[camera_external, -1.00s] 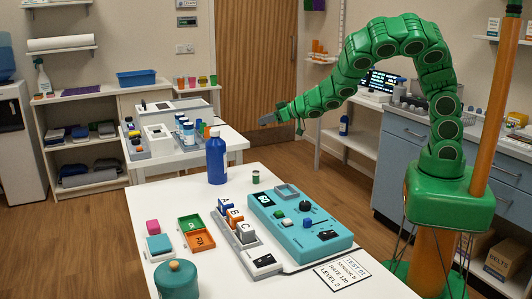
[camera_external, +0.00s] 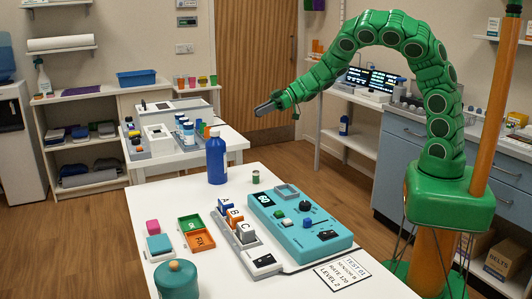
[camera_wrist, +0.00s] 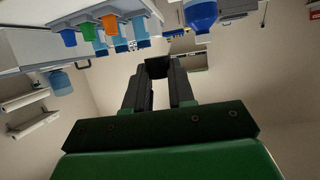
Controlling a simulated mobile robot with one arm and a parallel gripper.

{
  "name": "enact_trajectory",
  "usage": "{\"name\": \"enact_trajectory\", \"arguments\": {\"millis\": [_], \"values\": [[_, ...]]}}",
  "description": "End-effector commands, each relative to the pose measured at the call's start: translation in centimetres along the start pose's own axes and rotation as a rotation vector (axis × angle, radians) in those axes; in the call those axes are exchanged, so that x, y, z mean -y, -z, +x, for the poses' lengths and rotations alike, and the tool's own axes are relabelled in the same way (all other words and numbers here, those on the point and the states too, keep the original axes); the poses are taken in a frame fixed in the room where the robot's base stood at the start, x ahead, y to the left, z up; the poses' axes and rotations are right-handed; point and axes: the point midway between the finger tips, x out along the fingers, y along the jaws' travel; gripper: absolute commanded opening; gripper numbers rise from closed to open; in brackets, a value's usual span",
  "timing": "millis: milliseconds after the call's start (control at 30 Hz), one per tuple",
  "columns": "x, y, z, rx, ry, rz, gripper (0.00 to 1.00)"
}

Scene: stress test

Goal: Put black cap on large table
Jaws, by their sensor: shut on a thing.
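My gripper (camera_external: 262,109) is in the air above and beyond the far right part of the front table, to the right of the blue bottle. In the wrist view its two dark fingers (camera_wrist: 158,80) are shut on a small black thing (camera_wrist: 157,67), which looks like the black cap. In the external view the cap cannot be told apart from the dark fingers. The large white table (camera_external: 150,202) stands in front, well below my gripper.
The front table bears a tall blue bottle (camera_external: 216,158), a small green can (camera_external: 256,177), a teal control box (camera_external: 300,222), lettered blocks (camera_external: 235,216) and a teal round pot (camera_external: 176,280). A smaller white table (camera_external: 190,154) with bottles and trays stands behind. Its far right corner is bare.

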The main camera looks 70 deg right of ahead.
Motion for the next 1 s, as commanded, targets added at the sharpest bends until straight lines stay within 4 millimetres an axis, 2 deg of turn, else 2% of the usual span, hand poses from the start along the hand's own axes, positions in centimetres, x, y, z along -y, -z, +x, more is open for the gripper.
{"name": "enact_trajectory", "arguments": {"millis": [200,433,767,1000], "values": [[-0.5,-0.1,-1.9,0.008,0.079,-0.039,0.0],[-0.5,-0.2,-2.7,0.014,0.111,-0.052,0.0],[-0.5,-0.2,-2.6,0.014,0.112,-0.052,0.0],[-1.9,-0.5,-0.8,0.014,0.111,-0.052,0.0]]}}
